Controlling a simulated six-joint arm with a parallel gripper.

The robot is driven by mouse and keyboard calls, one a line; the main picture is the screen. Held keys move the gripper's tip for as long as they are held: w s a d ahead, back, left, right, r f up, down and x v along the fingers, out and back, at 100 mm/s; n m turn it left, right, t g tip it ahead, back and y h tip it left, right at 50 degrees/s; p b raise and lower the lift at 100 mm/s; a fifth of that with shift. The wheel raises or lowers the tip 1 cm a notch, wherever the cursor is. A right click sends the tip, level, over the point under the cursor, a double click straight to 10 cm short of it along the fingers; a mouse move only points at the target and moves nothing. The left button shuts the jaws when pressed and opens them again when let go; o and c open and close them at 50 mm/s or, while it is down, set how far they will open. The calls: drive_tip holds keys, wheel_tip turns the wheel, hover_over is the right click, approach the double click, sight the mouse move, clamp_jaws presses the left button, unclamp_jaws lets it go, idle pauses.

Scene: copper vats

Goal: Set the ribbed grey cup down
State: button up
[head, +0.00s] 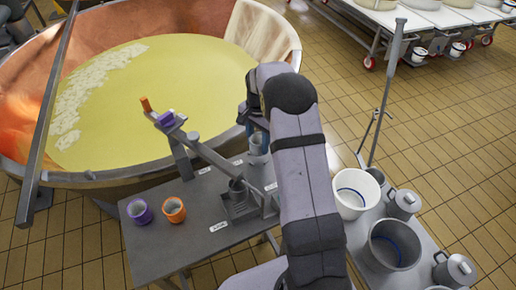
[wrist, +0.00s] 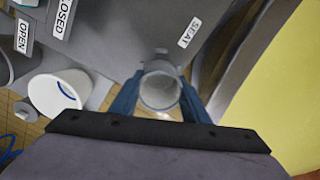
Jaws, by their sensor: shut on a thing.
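My gripper (head: 257,134) has blue fingers, one on each side of a grey cup (head: 257,147), and is shut on it. The cup is upright near the back right of the grey table (head: 160,248). The wrist view looks into its round, open mouth (wrist: 160,89), between the two fingertips (wrist: 159,80). The cup's ribs are not clear at this size. I cannot tell whether its base touches the tabletop. A SEAT label (wrist: 189,32) lies on the grey surface beyond the cup. My arm hides part of the table's right side.
A grey lever stand (head: 205,150) rises left of the held cup, with a purple block (head: 166,118) on its beam. A purple cup (head: 139,211) and an orange cup (head: 173,210) stand front left. The copper vat (head: 110,180) is behind; a white bucket (head: 352,192) is right.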

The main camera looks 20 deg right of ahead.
sight(258, 150)
drive_tip(key=shift+f+p, duration=0.5)
drive_tip(key=shift+f, duration=1.3)
drive_tip(key=shift+f, duration=0.2)
drive_tip(key=o, duration=1.1)
drive_tip(key=shift+c, duration=0.2)
wheel_tip(258, 150, up, 12)
drive_tip(key=b, duration=0.3)
drive_tip(key=shift+r, duration=0.2)
